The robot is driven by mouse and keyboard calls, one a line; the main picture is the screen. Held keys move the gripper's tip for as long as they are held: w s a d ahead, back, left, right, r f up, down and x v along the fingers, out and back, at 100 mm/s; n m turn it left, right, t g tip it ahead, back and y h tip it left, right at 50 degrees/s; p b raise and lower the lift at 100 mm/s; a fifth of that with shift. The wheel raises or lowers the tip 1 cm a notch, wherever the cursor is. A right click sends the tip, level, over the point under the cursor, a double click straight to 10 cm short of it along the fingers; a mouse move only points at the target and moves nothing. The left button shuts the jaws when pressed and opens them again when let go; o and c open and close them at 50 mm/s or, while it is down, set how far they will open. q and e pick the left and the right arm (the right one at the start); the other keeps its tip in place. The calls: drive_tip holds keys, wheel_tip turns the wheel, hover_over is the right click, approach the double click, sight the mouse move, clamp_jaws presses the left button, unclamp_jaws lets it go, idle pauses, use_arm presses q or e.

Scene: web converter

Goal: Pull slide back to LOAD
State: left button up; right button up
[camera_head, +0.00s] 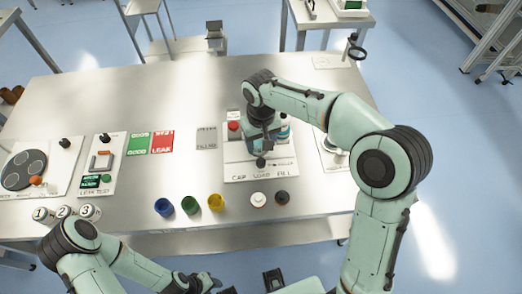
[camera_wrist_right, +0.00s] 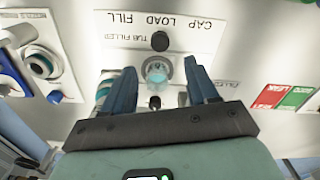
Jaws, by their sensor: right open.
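The tub filler (camera_head: 232,158) is a white plate marked CAP, LOAD and FILL along its front edge. It also shows in the right wrist view (camera_wrist_right: 215,45). A black knob (camera_wrist_right: 160,41) stands on it near the LOAD word. Behind the knob, a round holder with a clear, bluish tub (camera_wrist_right: 156,71) shows between my fingers. I cannot tell clearly which part is the slide. My right gripper (camera_wrist_right: 159,66) is open above the plate, one finger on each side of the tub; in the head view it (camera_head: 263,137) hides much of the filler. My left gripper (camera_head: 205,283) is low at the front, jaws unclear.
Blue, green and yellow cups (camera_head: 190,205) stand along the front of the steel table (camera_head: 130,215). Green GOOD and red LEAK mats (camera_head: 150,143) lie left of the filler. The leak test station (camera_head: 98,165) and numbered cans (camera_head: 65,212) are farther left.

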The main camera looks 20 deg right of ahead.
wheel_tip(320, 180, up, 4)
drive_tip(key=shift+r, duration=0.1)
idle(0.7)
